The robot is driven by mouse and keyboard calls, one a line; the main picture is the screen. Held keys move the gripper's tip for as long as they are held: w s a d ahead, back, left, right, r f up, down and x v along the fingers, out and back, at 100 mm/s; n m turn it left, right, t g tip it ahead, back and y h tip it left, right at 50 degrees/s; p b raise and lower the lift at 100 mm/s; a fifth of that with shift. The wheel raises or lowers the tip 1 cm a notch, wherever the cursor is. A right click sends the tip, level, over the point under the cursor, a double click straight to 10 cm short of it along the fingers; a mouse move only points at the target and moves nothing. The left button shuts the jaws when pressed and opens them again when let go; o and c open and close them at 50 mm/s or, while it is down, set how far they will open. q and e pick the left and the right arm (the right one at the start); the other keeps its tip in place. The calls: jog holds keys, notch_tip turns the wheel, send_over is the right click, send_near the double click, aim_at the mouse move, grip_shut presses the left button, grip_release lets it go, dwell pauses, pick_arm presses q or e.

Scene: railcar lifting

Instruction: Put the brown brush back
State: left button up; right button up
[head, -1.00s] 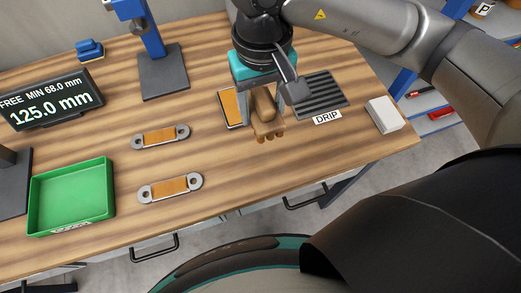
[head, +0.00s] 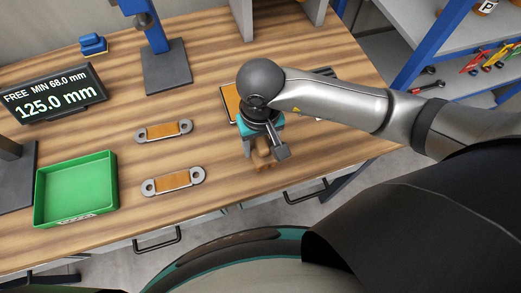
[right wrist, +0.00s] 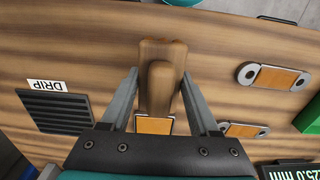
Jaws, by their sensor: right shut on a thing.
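The brown brush (head: 263,153) is held in my right gripper (head: 262,140), near the front edge of the bench. The head view shows only part of it below the gripper. In the right wrist view the brush (right wrist: 160,85) lies between the two grey fingers of the gripper (right wrist: 160,78). An orange pad with a dark rim (head: 230,100) lies on the bench just behind the gripper, partly hidden. The DRIP grate (right wrist: 55,112) lies beside it in the right wrist view and is mostly hidden by my arm in the head view. My left gripper is not in view.
Two grey links with orange middles (head: 164,131) (head: 173,181) lie on the wooden bench. A green tray (head: 117,190) is at the left, by a display reading 125.0 mm (head: 52,95). A blue post on a dark base (head: 167,68) stands behind.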

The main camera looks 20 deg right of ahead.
aim_at(260, 140)
jog(key=shift+f, duration=2.25)
jog(key=shift+f+b, duration=0.2)
jog(key=shift+b, duration=0.15)
jog(key=o, duration=1.3)
jog(key=shift+r, duration=0.1)
notch_tip(260, 140, up, 12)
jog(key=shift+r, duration=0.15)
